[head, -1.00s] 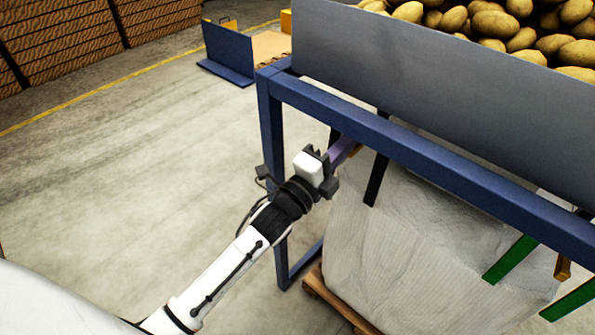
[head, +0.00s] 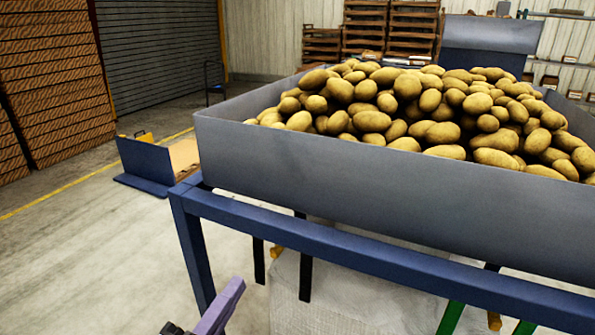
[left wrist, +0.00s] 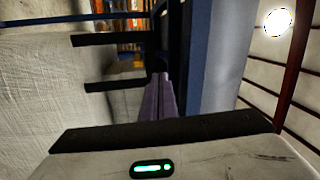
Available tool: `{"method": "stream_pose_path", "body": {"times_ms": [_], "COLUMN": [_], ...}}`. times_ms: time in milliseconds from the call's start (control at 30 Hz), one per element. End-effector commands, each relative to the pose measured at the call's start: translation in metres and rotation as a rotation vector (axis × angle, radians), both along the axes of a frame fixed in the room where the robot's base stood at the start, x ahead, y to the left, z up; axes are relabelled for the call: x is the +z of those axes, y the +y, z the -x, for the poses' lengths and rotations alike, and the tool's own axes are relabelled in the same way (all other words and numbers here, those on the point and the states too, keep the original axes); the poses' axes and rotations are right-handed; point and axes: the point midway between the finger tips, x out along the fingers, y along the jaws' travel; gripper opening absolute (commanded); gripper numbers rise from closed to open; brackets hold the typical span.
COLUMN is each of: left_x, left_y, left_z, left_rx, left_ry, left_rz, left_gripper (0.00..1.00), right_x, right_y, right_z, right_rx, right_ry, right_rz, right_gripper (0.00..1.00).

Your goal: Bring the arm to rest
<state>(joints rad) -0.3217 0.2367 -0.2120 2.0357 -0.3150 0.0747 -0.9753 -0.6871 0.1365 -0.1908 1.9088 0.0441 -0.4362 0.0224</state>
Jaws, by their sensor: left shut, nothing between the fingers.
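My left gripper (head: 233,287) shows at the bottom edge of the head view, only its purple fingers and a dark bit of its body in frame. The rest of the arm is out of view. In the left wrist view the two purple fingers (left wrist: 160,95) lie side by side, shut, with nothing between them. They are beside a blue frame member, with the white bag (left wrist: 35,95) to the left. Whether they touch either cannot be told. My right gripper is in no view.
The blue frame (head: 330,248) carries a grey hopper (head: 330,180) heaped with potatoes (head: 400,105). A white bulk bag (head: 350,300) hangs below, with black and green straps. Floor (head: 90,260) to the left is open. Stacked brown crates (head: 55,85) stand beyond.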

Motion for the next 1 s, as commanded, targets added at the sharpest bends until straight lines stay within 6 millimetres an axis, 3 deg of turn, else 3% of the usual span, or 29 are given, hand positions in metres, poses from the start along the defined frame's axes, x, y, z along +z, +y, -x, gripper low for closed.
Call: {"method": "stream_pose_path", "body": {"times_ms": [167,300,400,500,600,700,1000], "left_x": [-0.106,-0.195,-0.242,-0.274,-0.291,-0.297,-0.297], "left_y": [0.015,0.022,0.022,0.021,0.019,0.018,0.018], "left_z": [0.030,0.082,0.122,0.157,0.178,0.187,0.187], "left_rx": [0.076,0.216,0.333,0.437,0.506,0.536,0.538], "left_ry": [0.417,0.762,0.948,1.075,1.146,1.173,1.175], "left_rz": [0.380,0.737,0.948,1.100,1.193,1.233,1.236], "left_gripper": [0.00,0.00,0.00,0.00,0.00,0.00,0.00], "right_x": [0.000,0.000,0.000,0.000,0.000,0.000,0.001], "right_y": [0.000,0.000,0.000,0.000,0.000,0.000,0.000], "right_z": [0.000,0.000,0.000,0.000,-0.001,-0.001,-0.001], "right_rx": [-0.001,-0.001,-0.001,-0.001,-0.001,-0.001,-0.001], "right_ry": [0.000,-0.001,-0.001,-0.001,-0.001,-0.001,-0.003], "right_rz": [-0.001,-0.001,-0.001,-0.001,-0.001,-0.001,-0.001], "right_gripper": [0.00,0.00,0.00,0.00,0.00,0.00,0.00]}}
